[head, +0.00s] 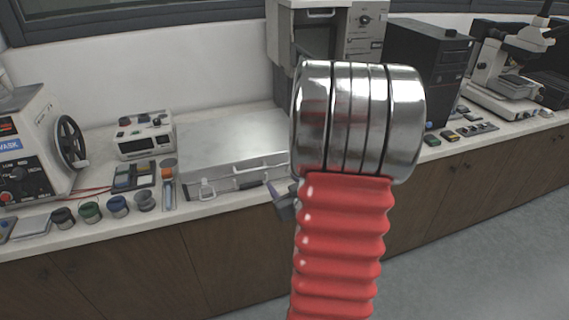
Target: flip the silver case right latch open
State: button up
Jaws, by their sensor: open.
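A closed silver case (225,142) lies flat on the bench, its front side facing me. Its left latch (207,189) shows on the front, with the handle to the right of it. The right latch cannot be made out; the right end of the case front is covered by my gripper and arm. Only a small grey part of my gripper (281,202) shows, past the left side of my red and chrome arm. It is open, at the right front of the case near the bench edge. Whether it touches the case or latch cannot be seen.
Left of the case are a tray of small blocks (134,175), a small white device (143,135), several small jars (117,206) and a machine with a handwheel (71,141). A black computer tower (428,70) and a microscope (515,60) stand right. Wall close behind the case.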

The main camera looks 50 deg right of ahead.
jog(key=s+d+f+m+t+h, duration=0.2)
jog(key=s+d, duration=0.1)
jog(key=s, duration=0.5)
jog(key=shift+s+d+t, duration=0.25)
jog(key=shift+d+t, duration=0.05)
jog(key=shift+d, duration=0.05)
jog(key=shift+f, duration=0.1)
jog(key=x, duration=1.4)
jog(key=shift+s, duration=0.1)
jog(key=shift+c, duration=0.2)
jog(key=c, duration=0.8)
